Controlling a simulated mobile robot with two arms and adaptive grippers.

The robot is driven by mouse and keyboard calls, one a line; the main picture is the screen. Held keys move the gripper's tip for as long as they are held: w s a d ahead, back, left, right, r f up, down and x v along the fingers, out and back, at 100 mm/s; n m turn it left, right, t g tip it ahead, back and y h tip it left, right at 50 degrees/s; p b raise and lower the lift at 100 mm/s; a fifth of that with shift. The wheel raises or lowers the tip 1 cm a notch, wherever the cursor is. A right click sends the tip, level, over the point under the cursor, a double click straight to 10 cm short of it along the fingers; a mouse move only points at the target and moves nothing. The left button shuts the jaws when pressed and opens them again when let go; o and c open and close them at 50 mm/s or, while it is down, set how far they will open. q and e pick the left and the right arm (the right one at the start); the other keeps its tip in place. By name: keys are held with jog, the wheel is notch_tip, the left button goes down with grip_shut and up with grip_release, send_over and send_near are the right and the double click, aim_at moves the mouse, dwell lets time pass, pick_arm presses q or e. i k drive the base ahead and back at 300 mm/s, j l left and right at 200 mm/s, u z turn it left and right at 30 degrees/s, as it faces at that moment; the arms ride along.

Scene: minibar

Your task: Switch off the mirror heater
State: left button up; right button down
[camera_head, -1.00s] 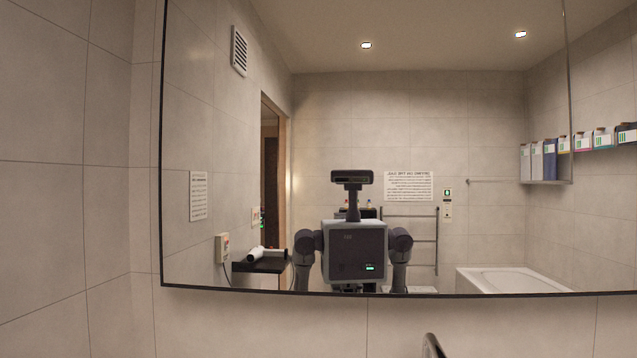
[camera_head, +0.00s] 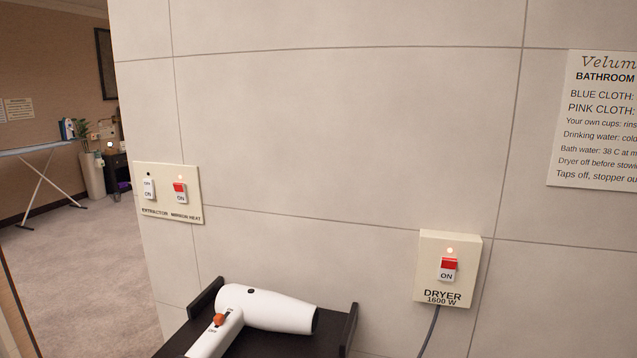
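A cream double switch plate (camera_head: 167,192) is on the tiled wall left of the middle. Its right rocker, the mirror heat switch (camera_head: 180,192), is labelled "MIRROR HEAT" and shows red above and "ON" below, with a small lit lamp over it. Its left rocker, the extractor switch (camera_head: 148,189), shows "OFF" above and "ON" below, with a dark lamp. Neither of my grippers is in view.
A dryer switch box (camera_head: 447,268) on the wall at right shows "ON" with a lit lamp and a cord below. A white hair dryer (camera_head: 265,309) lies on a dark shelf (camera_head: 340,335) under the plates. A notice (camera_head: 600,120) hangs at right. Carpeted floor (camera_head: 80,270) opens at left.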

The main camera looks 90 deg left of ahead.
aim_at(180, 188)
jog(key=u, duration=3.55)
jog(key=k+j, duration=0.4)
jog(key=j+z, duration=0.05)
jog(key=j, duration=0.05)
